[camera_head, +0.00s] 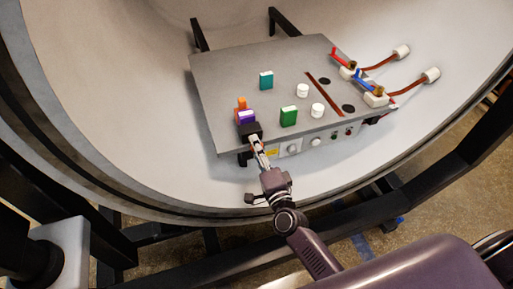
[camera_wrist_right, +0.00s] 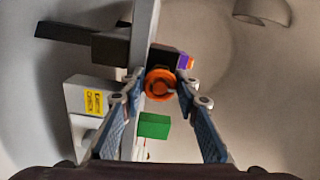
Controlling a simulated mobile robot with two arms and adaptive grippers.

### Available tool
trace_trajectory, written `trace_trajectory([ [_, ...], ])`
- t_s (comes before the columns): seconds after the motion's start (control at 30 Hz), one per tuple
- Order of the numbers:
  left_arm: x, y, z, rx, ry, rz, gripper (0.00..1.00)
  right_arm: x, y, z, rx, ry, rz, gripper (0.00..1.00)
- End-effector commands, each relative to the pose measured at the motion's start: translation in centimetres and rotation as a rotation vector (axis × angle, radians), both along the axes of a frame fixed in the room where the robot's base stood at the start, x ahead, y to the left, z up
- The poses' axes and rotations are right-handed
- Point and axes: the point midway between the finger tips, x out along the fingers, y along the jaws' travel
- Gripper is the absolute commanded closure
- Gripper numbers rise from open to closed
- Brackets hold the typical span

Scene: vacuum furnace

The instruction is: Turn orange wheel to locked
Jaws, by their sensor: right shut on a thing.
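The orange wheel (camera_wrist_right: 159,84) shows in the wrist view as a round orange knob with a darker ring at its centre. It sits in front of a dark block (camera_wrist_right: 166,57) at the edge of a grey panel. My right gripper (camera_wrist_right: 160,86) has its two fingers around the wheel, one on each side, and is shut on it. In the head view, my right gripper (camera_head: 255,143) reaches the front left edge of the panel, at the black block (camera_head: 250,130). The wheel is hidden there. My left gripper is out of view.
The grey panel (camera_head: 225,75) stands inside the round furnace chamber (camera_head: 120,110). Red (camera_head: 341,57) and blue (camera_head: 365,79) handles with cables are at right.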

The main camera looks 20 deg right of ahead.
Motion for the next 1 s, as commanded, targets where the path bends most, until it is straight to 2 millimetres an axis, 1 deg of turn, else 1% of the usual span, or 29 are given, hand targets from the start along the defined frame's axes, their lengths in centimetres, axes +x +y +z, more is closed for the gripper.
trace_trajectory([
  [0.33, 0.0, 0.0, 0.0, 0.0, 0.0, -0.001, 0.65, -0.1, 0.0, -0.1, 0.005, 0.003, 0.0, 0.95],
  [0.37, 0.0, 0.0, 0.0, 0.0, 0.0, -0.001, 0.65, -0.1, 0.0, -0.1, 0.005, 0.003, 0.0, 0.68],
  [0.5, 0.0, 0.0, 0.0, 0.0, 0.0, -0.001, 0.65, 0.0, 0.0, -0.1, 0.004, 0.002, 0.0, 0.53],
  [0.73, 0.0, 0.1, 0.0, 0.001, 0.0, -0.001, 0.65, 0.0, 0.0, 0.0, 0.003, 0.001, 0.0, 0.53],
  [0.83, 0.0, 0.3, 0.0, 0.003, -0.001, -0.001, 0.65, -0.3, 0.0, -0.1, 0.003, 0.001, 0.0, 0.53],
  [0.93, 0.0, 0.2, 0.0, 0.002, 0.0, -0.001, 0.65, -1.4, 0.0, -0.2, 0.002, 0.004, 0.0, 0.53],
  [1.0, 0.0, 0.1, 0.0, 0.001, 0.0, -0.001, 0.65, -2.6, -0.1, -0.2, 0.002, 0.005, 0.001, 0.53],
])
